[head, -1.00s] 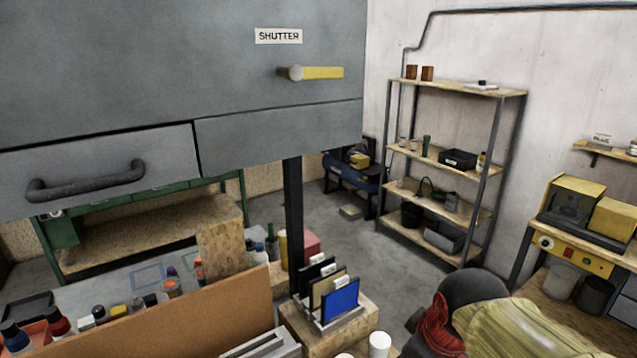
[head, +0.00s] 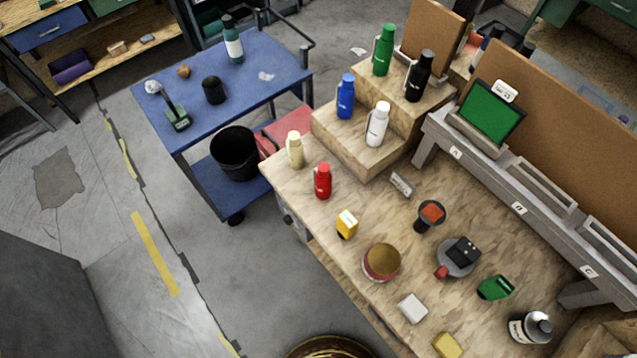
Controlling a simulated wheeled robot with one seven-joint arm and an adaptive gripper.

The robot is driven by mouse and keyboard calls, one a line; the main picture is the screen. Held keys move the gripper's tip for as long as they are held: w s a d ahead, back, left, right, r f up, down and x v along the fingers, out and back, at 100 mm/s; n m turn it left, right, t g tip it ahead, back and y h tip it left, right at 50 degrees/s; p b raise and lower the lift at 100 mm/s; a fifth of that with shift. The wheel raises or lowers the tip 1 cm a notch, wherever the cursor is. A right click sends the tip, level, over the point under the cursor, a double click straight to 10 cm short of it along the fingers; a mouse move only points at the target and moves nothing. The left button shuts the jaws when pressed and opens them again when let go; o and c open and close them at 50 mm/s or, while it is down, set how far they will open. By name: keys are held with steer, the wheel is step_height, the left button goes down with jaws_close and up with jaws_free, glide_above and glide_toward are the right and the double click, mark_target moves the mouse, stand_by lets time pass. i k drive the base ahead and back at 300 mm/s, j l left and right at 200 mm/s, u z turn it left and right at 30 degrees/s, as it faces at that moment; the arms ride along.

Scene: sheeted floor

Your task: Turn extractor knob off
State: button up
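No extractor knob can be made out in the head view now, and no label naming an extractor shows. My gripper is not in view. The view looks down on a wooden workbench (head: 330,240) with bottles and small items, and on a blue cart (head: 270,75) beside it. Whether any small part on the bench or cart is a control knob cannot be told.
A black bucket (head: 235,153) stands on the cart's lower shelf. A grey rack (head: 520,207) with a green-screened display (head: 487,112) runs along the bench. Grey floor (head: 230,270) is open left of the bench. A dark grey block (head: 45,295) fills the lower left.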

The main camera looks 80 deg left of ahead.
mark_target(288, 220)
steer(key=k+j+u, duration=0.1)
steer(key=u, duration=2.95)
